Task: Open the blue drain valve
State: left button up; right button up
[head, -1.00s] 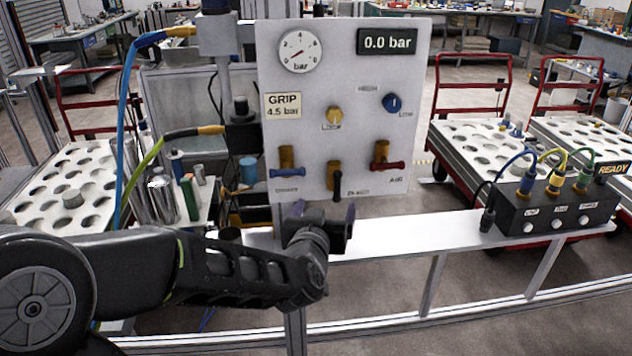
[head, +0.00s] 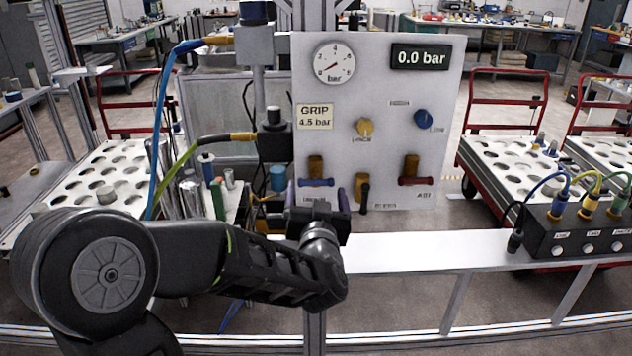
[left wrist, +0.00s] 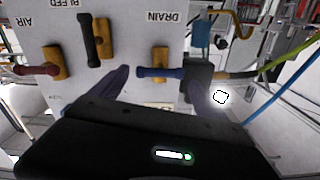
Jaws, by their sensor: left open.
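The blue drain valve handle (head: 315,182) lies level across the lower left of the white panel, under its brass body (head: 315,166). In the left wrist view the blue handle (left wrist: 160,72) sits beside the word DRAIN. My left gripper (head: 317,197) is open and empty in front of the panel's lower edge. In the wrist view its two purple fingers (left wrist: 150,92) stand on either side of the handle. I cannot tell how far the fingertips are from the handle in depth. My right gripper is not in view.
A black upright lever (head: 363,192) and a level red lever (head: 415,181) are to the right on the panel. The gauge (head: 333,63) points low and the display (head: 421,57) reads 0.0 bar. A blue hose (head: 163,120) hangs at left. A white rail (head: 430,250) runs below.

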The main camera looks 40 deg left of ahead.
aim_at(316, 184)
pick_arm(q)
jog(key=x, duration=0.4)
jog(key=shift+w+a+p, duration=0.1)
jog(key=shift+p, duration=0.25)
jog(key=shift+c, duration=0.5)
jog(key=c, duration=1)
jog(key=shift+o, duration=0.2)
